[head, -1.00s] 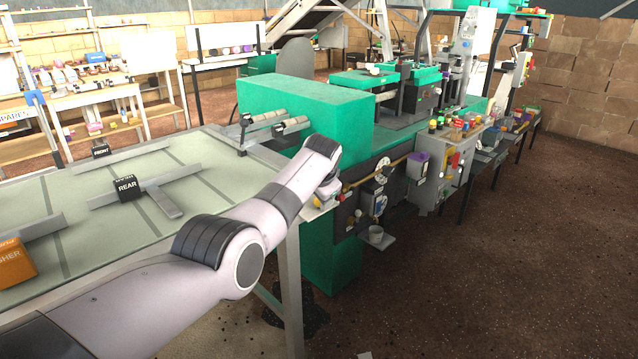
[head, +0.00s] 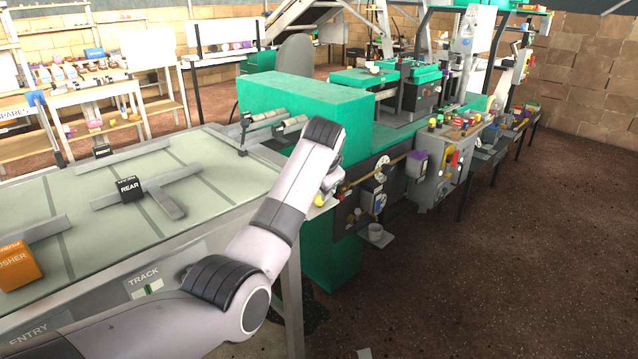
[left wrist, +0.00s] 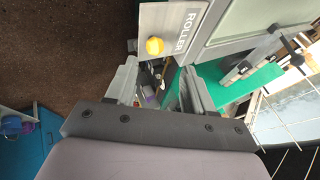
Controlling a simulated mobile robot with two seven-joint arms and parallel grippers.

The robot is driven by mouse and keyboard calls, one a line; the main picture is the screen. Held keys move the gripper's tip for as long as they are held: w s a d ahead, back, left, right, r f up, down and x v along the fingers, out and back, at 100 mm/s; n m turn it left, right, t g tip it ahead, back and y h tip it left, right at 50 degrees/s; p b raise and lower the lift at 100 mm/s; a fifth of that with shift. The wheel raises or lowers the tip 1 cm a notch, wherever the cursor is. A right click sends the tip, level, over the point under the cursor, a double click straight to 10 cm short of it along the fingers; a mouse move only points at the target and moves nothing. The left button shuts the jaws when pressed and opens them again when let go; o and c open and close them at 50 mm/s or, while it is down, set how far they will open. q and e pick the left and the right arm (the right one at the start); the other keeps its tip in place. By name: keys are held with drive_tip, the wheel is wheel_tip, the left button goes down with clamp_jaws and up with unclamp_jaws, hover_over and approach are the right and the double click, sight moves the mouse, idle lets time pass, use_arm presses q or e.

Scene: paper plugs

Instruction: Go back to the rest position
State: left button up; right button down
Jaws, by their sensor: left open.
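My left arm (head: 285,205) comes in from the lower left of the head view and bends up along the table's right end. My right gripper is in neither view.
The feed table (head: 90,235) carries a black REAR block (head: 130,188) and an orange block (head: 18,265). The green machine (head: 300,105) stands close behind my left arm, with a control panel (head: 440,175) further right. The brown floor (head: 500,290) at right is mostly open.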

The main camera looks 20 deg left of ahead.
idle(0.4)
use_arm(q)
drive_tip(key=s+a+f+n+g+h, duration=0.1)
drive_tip(key=s+f+n, duration=0.2)
drive_tip(key=s+f, duration=1.65)
drive_tip(key=s+d+r+g+h, duration=0.1)
drive_tip(key=s+d, duration=0.2)
drive_tip(key=s, duration=1)
drive_tip(key=s+d+g+h, duration=0.1)
drive_tip(key=s+d, duration=0.1)
drive_tip(key=s, duration=1.2)
drive_tip(key=w+d+f+t+h, duration=0.2)
drive_tip(key=w+f+t, duration=0.5)
drive_tip(key=f, duration=0.2)
drive_tip(key=shift+w+d, duration=0.2)
drive_tip(key=shift+d, duration=0.2)
